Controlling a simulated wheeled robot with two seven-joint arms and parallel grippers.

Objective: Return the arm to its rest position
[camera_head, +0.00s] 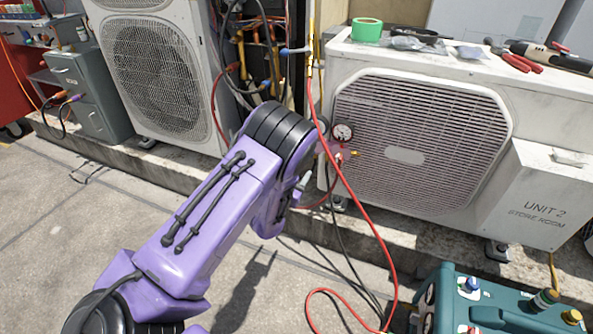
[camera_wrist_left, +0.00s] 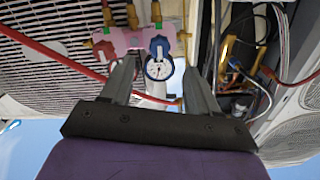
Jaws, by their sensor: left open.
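My purple left arm (camera_head: 215,220) reaches up from the bottom left in the head view, and its bent end hides its gripper there. In the left wrist view the left gripper (camera_wrist_left: 157,68) has its two grey fingers spread apart. A pink gauge manifold (camera_wrist_left: 140,40) with a red knob, a blue knob and a round dial (camera_wrist_left: 159,68) shows between and beyond the fingers. I cannot tell whether the fingers touch it. The dial also shows in the head view (camera_head: 342,132), just right of the arm's end. My right gripper is in neither view.
The Unit 2 condenser (camera_head: 420,140) stands right, with green tape (camera_head: 367,29) and tools on top. Another condenser (camera_head: 155,75) stands behind the arm. A red hose (camera_head: 372,235) hangs down to the floor near a teal machine (camera_head: 490,305). Floor at left is mostly clear.

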